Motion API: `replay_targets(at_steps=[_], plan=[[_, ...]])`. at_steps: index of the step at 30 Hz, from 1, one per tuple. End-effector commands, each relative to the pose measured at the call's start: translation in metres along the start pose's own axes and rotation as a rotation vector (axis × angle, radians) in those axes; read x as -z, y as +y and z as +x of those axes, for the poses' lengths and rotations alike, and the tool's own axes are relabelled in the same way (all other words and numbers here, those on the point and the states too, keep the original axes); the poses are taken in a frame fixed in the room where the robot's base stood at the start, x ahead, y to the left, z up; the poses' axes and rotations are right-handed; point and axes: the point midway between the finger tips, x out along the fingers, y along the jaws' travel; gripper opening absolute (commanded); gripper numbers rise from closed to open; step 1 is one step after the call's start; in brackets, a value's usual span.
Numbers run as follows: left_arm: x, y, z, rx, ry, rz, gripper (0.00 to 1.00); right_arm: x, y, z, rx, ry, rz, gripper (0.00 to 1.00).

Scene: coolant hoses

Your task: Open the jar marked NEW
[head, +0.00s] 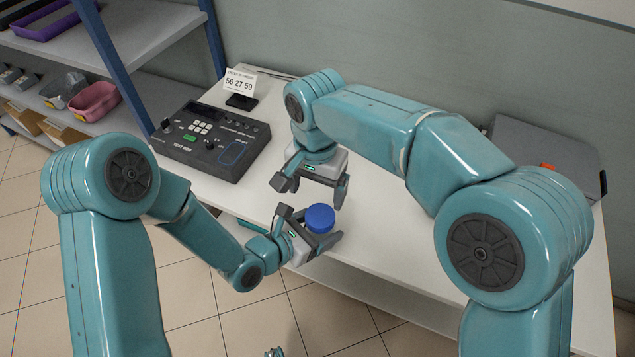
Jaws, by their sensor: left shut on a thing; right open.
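A jar with a round blue lid (320,217) is held by my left gripper (314,232) near the front edge of the white table (365,262). The lid faces up, and the jar's body is mostly hidden by the gripper's fingers. No NEW marking is readable from here. My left gripper is shut around the jar. My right gripper (311,190) is open and empty, pointing down, a little above and behind the blue lid. It appears apart from the lid.
A black test box (211,140) with buttons stands at the table's left, with a white card (240,82) reading 56 27 59 behind it. A grey flat case (545,150) lies at the back right, partly behind my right arm. Shelves with a pink bin (95,101) stand left.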

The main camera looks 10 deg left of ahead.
Motion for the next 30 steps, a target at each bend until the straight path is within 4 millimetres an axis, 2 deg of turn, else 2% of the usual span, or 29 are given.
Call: replay_targets(at_steps=[3, 10, 15, 22, 23, 27, 28, 30], plan=[[0.0, 0.0, 0.0, 0.0, -0.001, 0.0, 0.0, 0.0, 0.001, 0.022, -0.004, -0.003, -0.001, 0.86], [0.0, 0.0, 0.0, 0.0, -0.001, 0.0, 0.0, 0.0, 0.001, 0.056, -0.001, -0.002, 0.001, 0.86], [0.0, 0.0, 0.0, 0.0, -0.001, 0.0, 0.0, 0.0, 0.001, 0.066, 0.001, 0.0, 0.0, 0.86], [0.0, 0.0, 0.0, 0.0, -0.001, 0.0, 0.0, 0.0, 0.001, 0.067, 0.002, 0.0, 0.0, 0.86], [0.0, 0.0, 0.0, 0.0, -0.001, 0.0, 0.0, 0.0, 0.001, 0.067, 0.002, 0.0, 0.0, 0.83], [0.0, 0.0, 0.0, 0.001, -0.001, 0.001, 0.0, 0.0, 0.0, 0.067, 0.003, 0.0, 0.0, 0.37], [0.0, -0.001, 0.0, 0.002, -0.001, 0.002, 0.0, 0.0, 0.0, 0.066, 0.004, 0.001, 0.0, 0.29], [-0.001, -0.002, 0.0, 0.005, -0.001, 0.004, 0.0, 0.0, -0.001, 0.066, 0.007, 0.001, 0.0, 0.29]])
